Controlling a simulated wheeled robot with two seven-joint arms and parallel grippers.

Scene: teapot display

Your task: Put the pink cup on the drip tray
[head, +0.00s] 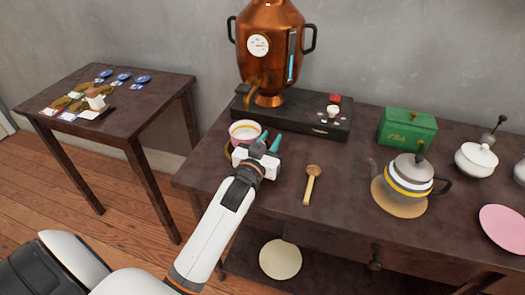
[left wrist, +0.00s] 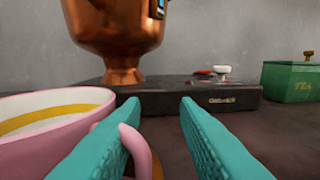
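The pink cup (head: 244,131), pale inside with a yellow band, stands upright at the left of the dark table, in front of the copper urn. It fills the left of the left wrist view (left wrist: 40,140). My left gripper (head: 266,144) is open beside it, with teal fingers. In the left wrist view (left wrist: 158,103) the cup's handle (left wrist: 144,155) is between the fingers, close to the left finger; the right finger is clear of it. I cannot tell whether they touch. A black box-like base (head: 318,122) carries the urn; I cannot tell whether it includes the drip tray. My right gripper is not seen.
The copper urn (head: 270,45) has its tap above the cup's far side. A wooden spoon (head: 312,183), green tea box (head: 407,128), teapot (head: 408,172) and white pot (head: 475,160) stand to the right. A side table (head: 150,100) with cards is at left.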

